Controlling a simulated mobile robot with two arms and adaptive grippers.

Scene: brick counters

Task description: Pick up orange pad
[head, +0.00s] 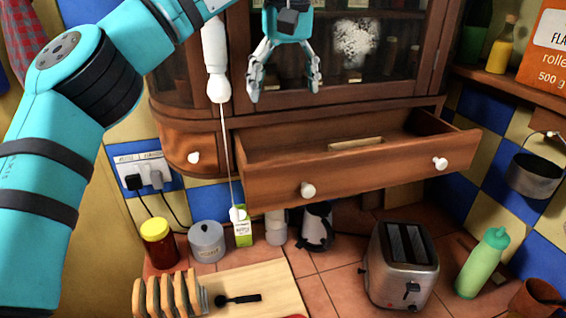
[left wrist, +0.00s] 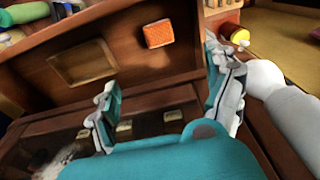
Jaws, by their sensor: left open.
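The orange pad (left wrist: 158,34) is a small textured block in the left wrist view, lying inside the open wooden drawer, beside a tan rectangular frame (left wrist: 83,64). In the head view the drawer (head: 370,172) is pulled out and its front wall hides the pad; part of the tan frame (head: 355,144) shows. My left gripper (head: 284,92) is open and empty, above and behind the drawer's left part, in front of the glass cabinet. Its spread fingers (left wrist: 160,68) also show in the left wrist view, with the pad beyond them. My right gripper is not in view.
A white rod-like object (head: 217,60) hangs close to the left of my gripper. The glass-doored cabinet (head: 400,92) stands behind it. Below the drawer are a toaster (head: 402,265), jars, a toast rack (head: 168,296) and a green bottle (head: 482,262). The space above the drawer is clear.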

